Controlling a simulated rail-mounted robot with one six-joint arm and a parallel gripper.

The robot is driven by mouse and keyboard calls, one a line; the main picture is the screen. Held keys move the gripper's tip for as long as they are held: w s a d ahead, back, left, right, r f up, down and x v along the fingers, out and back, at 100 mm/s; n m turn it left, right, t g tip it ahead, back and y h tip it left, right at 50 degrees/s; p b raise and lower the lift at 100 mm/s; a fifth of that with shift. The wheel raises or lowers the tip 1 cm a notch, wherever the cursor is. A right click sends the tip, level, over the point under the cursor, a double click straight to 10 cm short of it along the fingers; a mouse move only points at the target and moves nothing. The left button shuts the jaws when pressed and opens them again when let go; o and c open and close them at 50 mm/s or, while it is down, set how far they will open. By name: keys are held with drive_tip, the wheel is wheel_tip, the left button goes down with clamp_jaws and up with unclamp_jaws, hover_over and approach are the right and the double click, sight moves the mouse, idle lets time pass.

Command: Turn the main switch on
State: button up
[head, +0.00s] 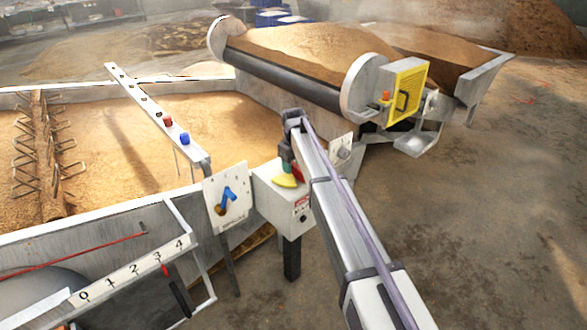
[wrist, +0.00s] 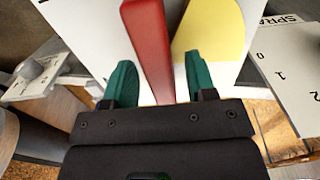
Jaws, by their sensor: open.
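The main switch appears to be a red handle (wrist: 148,32) over a yellow disc (wrist: 212,28) on a white box front. In the head view the white switch box (head: 290,212) stands on a dark post, with the yellow disc (head: 285,181) partly showing. My gripper (wrist: 159,64) is open, with green fingertips to the left and right of the red handle. Gaps show between the handle and both fingers, so it looks ungripped. In the head view my gripper (head: 289,166) is at the top of the box, largely hidden by my arm.
A white panel with a blue lever (head: 228,199) stands just left of the box. A numbered scale (head: 135,268) edges the front left. A rail with red and blue knobs (head: 160,115) crosses the grain bed. A drum with a yellow guard (head: 406,92) is behind. Floor at right is clear.

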clamp_jaws()
